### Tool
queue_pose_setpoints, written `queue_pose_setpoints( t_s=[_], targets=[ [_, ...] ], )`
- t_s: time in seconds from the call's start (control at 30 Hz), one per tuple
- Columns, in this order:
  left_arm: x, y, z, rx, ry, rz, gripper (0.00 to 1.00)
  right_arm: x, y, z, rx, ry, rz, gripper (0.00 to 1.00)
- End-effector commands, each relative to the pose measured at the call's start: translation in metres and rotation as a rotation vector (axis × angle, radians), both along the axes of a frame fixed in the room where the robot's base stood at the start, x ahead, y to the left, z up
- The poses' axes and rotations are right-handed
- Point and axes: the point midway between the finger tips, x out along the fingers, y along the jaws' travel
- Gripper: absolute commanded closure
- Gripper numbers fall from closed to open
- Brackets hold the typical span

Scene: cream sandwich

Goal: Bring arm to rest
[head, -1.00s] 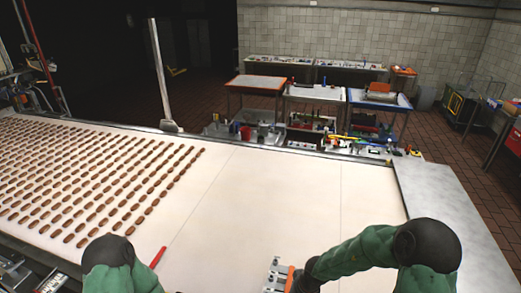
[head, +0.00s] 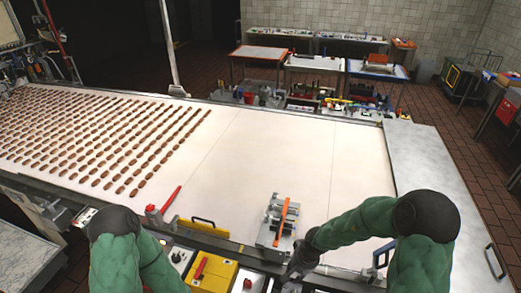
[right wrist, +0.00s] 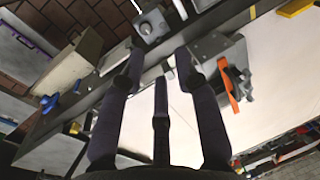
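My right arm (head: 358,223), with a green sleeve and a dark elbow, comes in at the lower right of the head view. My right gripper (head: 299,262) is dark and hangs low over the conveyor's near edge, just right of a grey metal fixture with an orange bar (head: 276,222). In the right wrist view my right gripper (right wrist: 160,62) has its dark fingers spread, with nothing held between them. The fixture's orange part (right wrist: 229,85) shows to the right of the fingers. My left arm (head: 131,255) is at the lower left; its gripper is out of view.
The wide white conveyor (head: 275,150) carries rows of brown sandwich biscuits (head: 95,130) on its left; its right part is bare. A yellow box with a red lever (head: 205,270) and a red handle (head: 170,198) stand at the near edge. Carts (head: 375,70) stand behind.

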Motion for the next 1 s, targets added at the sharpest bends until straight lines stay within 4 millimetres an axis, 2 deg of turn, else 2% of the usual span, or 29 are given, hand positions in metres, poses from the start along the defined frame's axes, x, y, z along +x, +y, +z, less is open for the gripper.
queue_pose_setpoints(
  t_s=[0.37, 0.57, 0.73, 1.0],
  targets=[
    [0.0, 0.0, -0.027, 0.0, -0.001, 0.0, 0.0, -0.015, -0.012, -0.043, -0.045, 0.022, 0.003, 0.68],
    [0.0, 0.0, -0.049, 0.0, 0.001, 0.0, 0.0, -0.025, -0.021, -0.077, -0.08, 0.032, 0.005, 0.68],
    [0.0, 0.0, -0.077, 0.0, 0.001, 0.0, 0.0, -0.039, -0.031, -0.12, -0.117, 0.04, 0.01, 0.68],
    [0.0, 0.0, -0.142, 0.0, 0.001, 0.0, 0.0, -0.067, -0.045, -0.214, -0.167, 0.033, 0.024, 0.68]
  ],
)
